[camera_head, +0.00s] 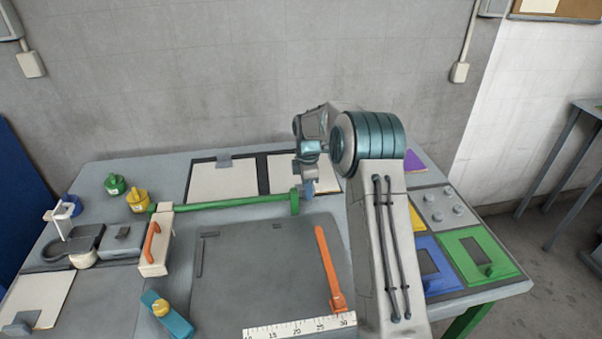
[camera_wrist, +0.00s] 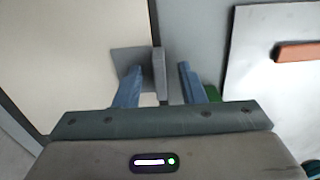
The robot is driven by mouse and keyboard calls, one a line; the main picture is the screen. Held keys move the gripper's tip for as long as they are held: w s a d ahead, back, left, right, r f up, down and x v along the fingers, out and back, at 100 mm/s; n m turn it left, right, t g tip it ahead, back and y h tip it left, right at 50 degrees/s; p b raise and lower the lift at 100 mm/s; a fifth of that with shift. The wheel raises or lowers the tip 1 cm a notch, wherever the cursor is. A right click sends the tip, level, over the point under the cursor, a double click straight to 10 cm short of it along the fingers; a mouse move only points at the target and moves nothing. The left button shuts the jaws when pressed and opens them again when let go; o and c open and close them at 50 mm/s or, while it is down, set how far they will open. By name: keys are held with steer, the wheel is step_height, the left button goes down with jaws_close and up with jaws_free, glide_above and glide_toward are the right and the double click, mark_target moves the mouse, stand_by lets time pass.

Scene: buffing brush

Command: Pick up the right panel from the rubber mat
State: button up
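The right panel (camera_head: 283,174) is a flat cream sheet lying on the dark rubber mat (camera_head: 263,167) at the back of the table. It also fills the left of the wrist view (camera_wrist: 75,55). A grey upright tab (camera_wrist: 159,75) on a grey plate stands at its edge. My gripper (camera_head: 308,188) is over the panel's near right part in the head view. It is open, with its blue fingers (camera_wrist: 159,80) on either side of the tab and visible gaps to it. My arm hides part of the panel's right side in the head view.
A green bar (camera_head: 230,201) ends close by my gripper. A second cream panel (camera_head: 215,180) lies to the left. In front is a grey board (camera_head: 260,265) with an orange strip (camera_head: 327,265). Coloured plates (camera_head: 478,255) lie to the right of my arm.

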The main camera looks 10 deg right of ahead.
jaws_close()
steer(key=shift+r, duration=0.15)
